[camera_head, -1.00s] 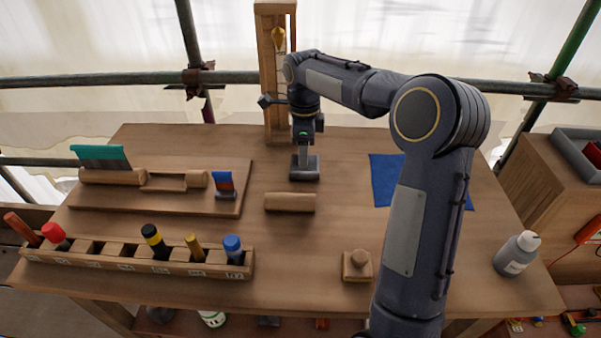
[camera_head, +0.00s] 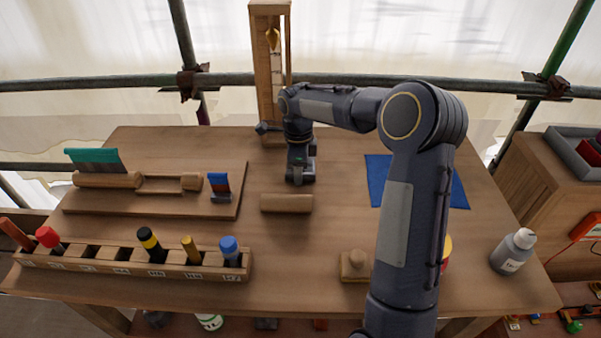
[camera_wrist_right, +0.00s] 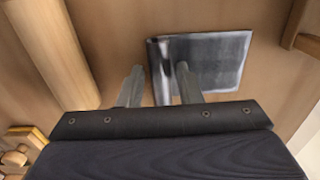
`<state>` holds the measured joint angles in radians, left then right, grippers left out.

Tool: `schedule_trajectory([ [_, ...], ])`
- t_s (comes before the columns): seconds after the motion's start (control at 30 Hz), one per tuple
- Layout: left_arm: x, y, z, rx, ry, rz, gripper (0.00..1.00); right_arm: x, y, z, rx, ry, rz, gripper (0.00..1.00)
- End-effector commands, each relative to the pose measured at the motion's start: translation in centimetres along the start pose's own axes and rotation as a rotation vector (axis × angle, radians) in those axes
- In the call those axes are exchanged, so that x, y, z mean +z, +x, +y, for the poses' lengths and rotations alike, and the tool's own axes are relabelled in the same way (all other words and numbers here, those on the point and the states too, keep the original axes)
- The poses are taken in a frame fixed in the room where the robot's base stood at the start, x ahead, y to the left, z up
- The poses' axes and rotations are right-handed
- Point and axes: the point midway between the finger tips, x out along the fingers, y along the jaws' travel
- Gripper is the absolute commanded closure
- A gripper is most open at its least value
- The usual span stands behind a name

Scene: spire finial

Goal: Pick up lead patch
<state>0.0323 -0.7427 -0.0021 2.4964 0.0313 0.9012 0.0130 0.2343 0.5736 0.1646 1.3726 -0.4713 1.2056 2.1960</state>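The lead patch (camera_wrist_right: 215,62) is a grey square sheet lying on the bench, with a pale upturned fold along its left edge in the right wrist view. My right gripper (camera_wrist_right: 160,80) is open, with one finger on each side of that fold and a visible gap between them. In the head view my right gripper (camera_head: 299,172) points down over the middle of the bench and hides most or all of the patch. My left gripper is not in view.
A wooden roller (camera_head: 287,203) lies just in front of the gripper. A tall wooden frame (camera_head: 262,70) stands behind it. A blue cloth (camera_head: 377,178), a knobbed block (camera_head: 355,265), a tool rack (camera_head: 120,262) and a bottle (camera_head: 513,251) are farther off.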

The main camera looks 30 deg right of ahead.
Motion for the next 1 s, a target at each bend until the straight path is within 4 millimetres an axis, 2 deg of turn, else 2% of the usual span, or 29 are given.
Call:
schedule_trajectory([
  [0.03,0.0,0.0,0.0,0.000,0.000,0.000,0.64,0.0,0.0,0.0,0.000,0.000,0.000,0.75],
  [0.23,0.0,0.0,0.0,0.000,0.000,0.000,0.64,0.0,0.0,0.0,0.000,0.000,0.000,1.00],
  [0.67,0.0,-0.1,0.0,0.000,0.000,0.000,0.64,0.1,-0.7,-0.1,-0.003,0.000,-0.002,1.00],
  [0.87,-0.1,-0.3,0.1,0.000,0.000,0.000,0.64,0.1,-3.5,-0.1,-0.006,0.000,-0.003,1.00],
  [1.0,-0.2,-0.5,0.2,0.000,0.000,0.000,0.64,2.7,-6.3,0.4,-0.006,-0.006,-0.005,1.00],
])
